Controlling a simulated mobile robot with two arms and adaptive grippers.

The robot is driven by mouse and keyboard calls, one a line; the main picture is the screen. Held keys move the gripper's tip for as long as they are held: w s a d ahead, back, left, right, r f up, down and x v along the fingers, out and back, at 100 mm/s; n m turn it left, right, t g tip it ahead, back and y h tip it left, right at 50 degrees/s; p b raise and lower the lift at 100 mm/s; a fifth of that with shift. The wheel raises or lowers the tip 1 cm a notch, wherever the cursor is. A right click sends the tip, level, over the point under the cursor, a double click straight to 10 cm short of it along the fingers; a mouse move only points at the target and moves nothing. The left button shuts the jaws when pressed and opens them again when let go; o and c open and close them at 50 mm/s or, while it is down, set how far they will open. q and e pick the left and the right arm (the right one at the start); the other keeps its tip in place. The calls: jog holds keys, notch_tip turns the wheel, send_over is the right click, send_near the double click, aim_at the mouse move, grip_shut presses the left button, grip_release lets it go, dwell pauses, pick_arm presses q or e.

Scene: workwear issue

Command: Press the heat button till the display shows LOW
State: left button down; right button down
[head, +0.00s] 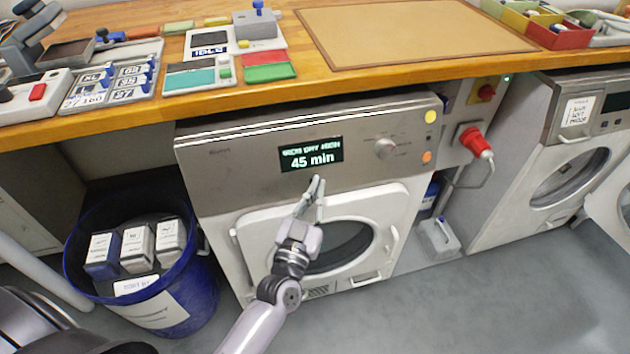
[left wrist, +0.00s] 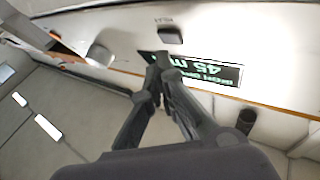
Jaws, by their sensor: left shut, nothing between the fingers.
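The dryer's display (head: 311,155) is lit and reads 45 min, with a smaller line above that looks like IRON DRY HIGH. It shows upside down in the left wrist view (left wrist: 208,72). There the heat button (left wrist: 171,34), a dark block under a HEAT label, sits on the panel just beyond my fingertips. In the head view the button is not distinguishable, probably behind my fingers. My left gripper (head: 318,183) is shut and empty, its tips just below the display; it also shows in the left wrist view (left wrist: 157,66). I cannot tell whether the tips touch the panel. My right gripper is not in view.
The wooden worktop (head: 340,80) overhangs above. A blue bin (head: 190,290) with boxes stands left. Another machine (head: 545,140) stands right. Grey floor is open in front.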

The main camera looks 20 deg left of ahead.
pick_arm(q)
jog(key=shift+w+a, duration=0.1)
jog(key=shift+w, duration=0.05)
dwell(0.7)
jog(key=shift+w+a+f, duration=0.1)
jog(key=shift+w, duration=0.1)
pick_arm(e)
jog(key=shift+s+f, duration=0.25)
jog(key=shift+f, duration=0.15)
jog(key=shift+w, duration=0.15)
